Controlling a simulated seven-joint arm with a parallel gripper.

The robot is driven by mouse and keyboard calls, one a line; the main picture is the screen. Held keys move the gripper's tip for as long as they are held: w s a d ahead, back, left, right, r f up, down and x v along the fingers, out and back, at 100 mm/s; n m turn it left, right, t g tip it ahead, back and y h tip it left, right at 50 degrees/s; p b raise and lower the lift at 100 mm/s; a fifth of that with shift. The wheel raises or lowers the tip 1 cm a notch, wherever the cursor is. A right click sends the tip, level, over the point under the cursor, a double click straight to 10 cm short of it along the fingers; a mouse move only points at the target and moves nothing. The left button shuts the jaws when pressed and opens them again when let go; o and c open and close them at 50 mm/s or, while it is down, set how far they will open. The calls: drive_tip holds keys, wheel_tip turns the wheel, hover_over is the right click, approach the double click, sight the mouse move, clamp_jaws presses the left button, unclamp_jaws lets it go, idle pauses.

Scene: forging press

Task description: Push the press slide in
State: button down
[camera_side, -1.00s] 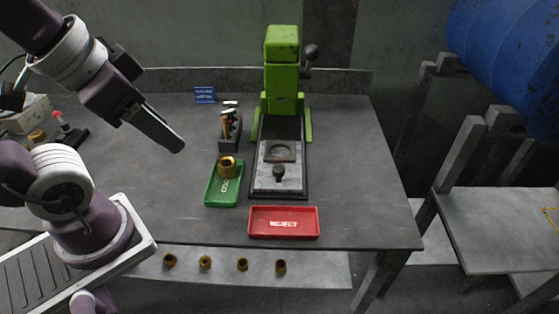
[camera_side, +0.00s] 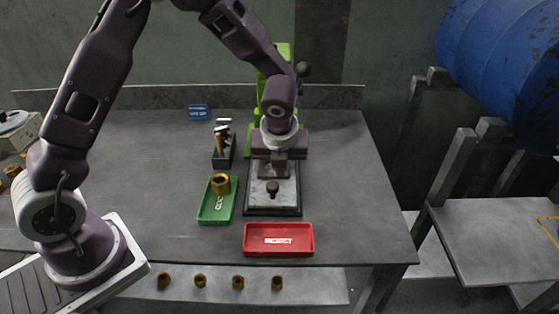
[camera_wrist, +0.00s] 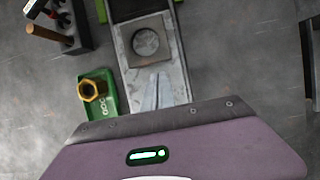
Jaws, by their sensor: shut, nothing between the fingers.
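The press slide (camera_side: 262,196) is a light grey plate on a dark base, lying out in front of the green press (camera_side: 285,52). A dark round knob (camera_side: 272,188) stands near its front end. In the wrist view the slide (camera_wrist: 128,62) shows a round recess (camera_wrist: 146,42); the knob cannot be made out there. My gripper (camera_side: 271,174) is shut and empty, pointing down over the slide, just behind the knob in the side view. My arm hides much of the press.
A green tray (camera_side: 208,214) holding a brass nut (camera_side: 221,183) lies left of the slide. A red tray (camera_side: 279,251) lies in front of it. A dark holder (camera_side: 224,155) and a blue sign (camera_side: 199,112) stand further left. The table's right part is clear.

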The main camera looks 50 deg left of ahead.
sight(280, 182)
drive_tip(key=x, duration=0.4)
drive_tip(key=shift+f, duration=0.15)
drive_tip(key=w+a, duration=0.6)
drive_tip(key=shift+w+a, duration=0.3)
